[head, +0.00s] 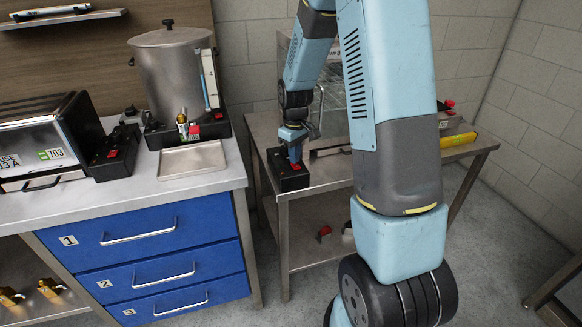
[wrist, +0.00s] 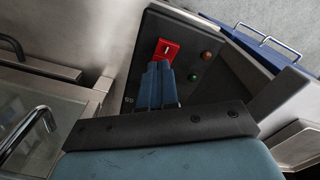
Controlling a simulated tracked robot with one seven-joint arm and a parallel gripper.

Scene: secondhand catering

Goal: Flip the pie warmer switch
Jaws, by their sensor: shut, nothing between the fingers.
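The pie warmer stands on the right metal table, mostly hidden behind my arm; its glass cabinet (head: 357,88) shows at the back. A black switch box (head: 288,178) sits at the table's left end. In the wrist view, the box's dark panel (wrist: 190,30) carries a red switch (wrist: 168,48) with a small white mark. My gripper (head: 295,157) is over the box, fingers shut and empty. In the wrist view the fingertips (wrist: 160,66) are right at the switch's near edge; I cannot tell if they touch. The fingers hide part of the panel.
Similar black boxes with red switches stand on the left counter, beside the toaster-like unit (head: 40,138) and under the steel urn (head: 172,70). A blue drawer cabinet (head: 160,250) stands left of the table. A yellow bar (head: 458,140) lies at the table's right.

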